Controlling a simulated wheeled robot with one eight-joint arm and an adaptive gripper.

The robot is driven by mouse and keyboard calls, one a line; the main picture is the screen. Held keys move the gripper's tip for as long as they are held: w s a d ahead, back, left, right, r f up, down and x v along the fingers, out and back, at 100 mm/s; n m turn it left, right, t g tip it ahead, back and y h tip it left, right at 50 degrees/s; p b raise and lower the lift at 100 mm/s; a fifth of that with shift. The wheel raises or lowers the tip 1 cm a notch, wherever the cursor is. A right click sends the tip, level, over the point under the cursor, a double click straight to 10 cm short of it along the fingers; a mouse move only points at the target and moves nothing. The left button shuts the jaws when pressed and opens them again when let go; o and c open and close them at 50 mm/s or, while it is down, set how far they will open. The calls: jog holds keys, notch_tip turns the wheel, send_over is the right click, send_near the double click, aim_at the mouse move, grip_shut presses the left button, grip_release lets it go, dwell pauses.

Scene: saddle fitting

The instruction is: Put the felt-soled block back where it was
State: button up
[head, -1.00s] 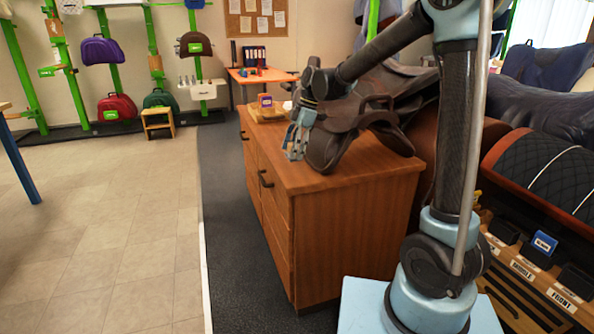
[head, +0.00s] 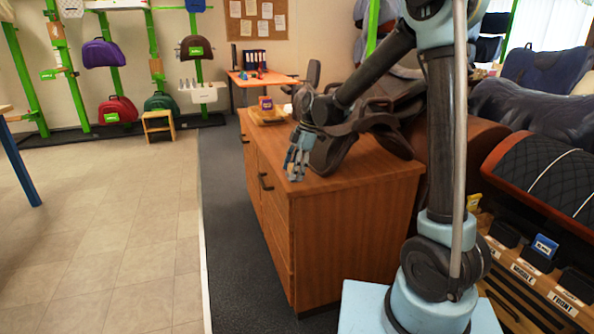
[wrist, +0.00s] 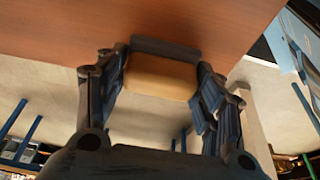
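The felt-soled block (wrist: 160,76) shows in the wrist view as a tan body with a dark grey strip along its upper edge. My gripper (wrist: 158,85) has a finger against each side of it and appears shut on it. In the head view my gripper (head: 297,166) hangs by the front left corner of the wooden cabinet (head: 345,235), beside the brown saddle (head: 345,140). I cannot make out the block in the head view, where the fingers hide it.
A small box (head: 265,103) stands on a wooden tray (head: 272,120) at the cabinet's far end. The floor (head: 120,220) to the left is clear. A padded saddle rack (head: 545,175) and labelled bins (head: 530,265) stand at the right.

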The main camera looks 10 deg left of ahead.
jog(key=o, duration=0.4)
jog(key=shift+r, duration=0.1)
jog(key=v, duration=1.2)
jog(key=shift+d, duration=0.2)
